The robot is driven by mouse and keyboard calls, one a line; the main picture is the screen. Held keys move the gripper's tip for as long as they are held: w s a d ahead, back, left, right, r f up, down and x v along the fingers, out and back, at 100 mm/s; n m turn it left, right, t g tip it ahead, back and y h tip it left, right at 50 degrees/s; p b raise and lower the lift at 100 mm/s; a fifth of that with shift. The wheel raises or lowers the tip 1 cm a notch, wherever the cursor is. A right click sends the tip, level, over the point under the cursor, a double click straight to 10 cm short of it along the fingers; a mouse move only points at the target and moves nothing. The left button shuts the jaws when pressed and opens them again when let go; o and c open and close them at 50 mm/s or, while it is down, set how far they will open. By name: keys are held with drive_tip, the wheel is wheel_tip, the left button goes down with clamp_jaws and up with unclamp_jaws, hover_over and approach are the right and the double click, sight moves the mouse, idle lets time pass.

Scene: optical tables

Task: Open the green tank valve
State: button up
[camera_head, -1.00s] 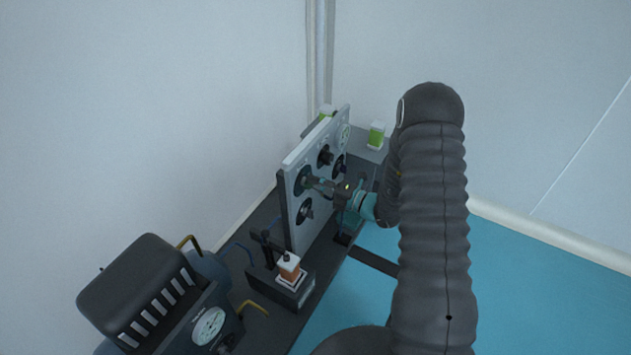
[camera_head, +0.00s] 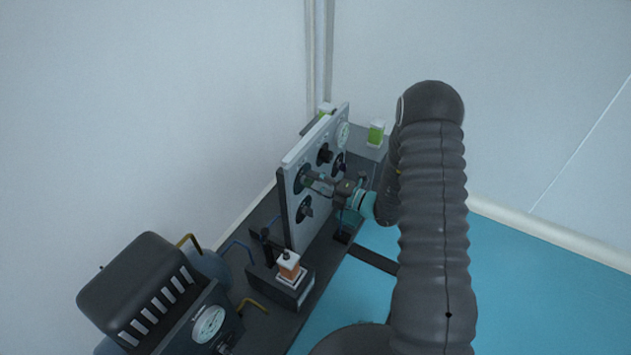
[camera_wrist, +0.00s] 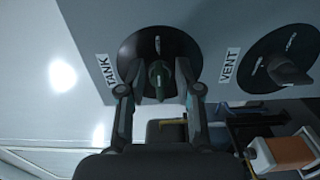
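The tank valve is a black disc (camera_wrist: 145,43) with a green knob (camera_wrist: 159,80), beside a TANK label in the wrist view. The disc (camera_head: 301,176) sits on the upright grey panel in the head view. My gripper (camera_wrist: 160,90) is at the valve with one finger on each side of the green knob. The fingers stand apart, and I see no clear contact with the knob. In the head view my gripper (camera_head: 320,184) reaches the panel from the right. Its fingertips partly hide the knob there.
The vent valve (camera_wrist: 285,68) lies right of the tank valve in the wrist view. More knobs and a gauge (camera_head: 342,134) are on the panel. An orange-and-white block (camera_head: 289,267) and a dark machine (camera_head: 145,290) stand nearby. Green-labelled jars (camera_head: 376,134) are behind.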

drive_tip(key=v, duration=1.2)
idle(0.4)
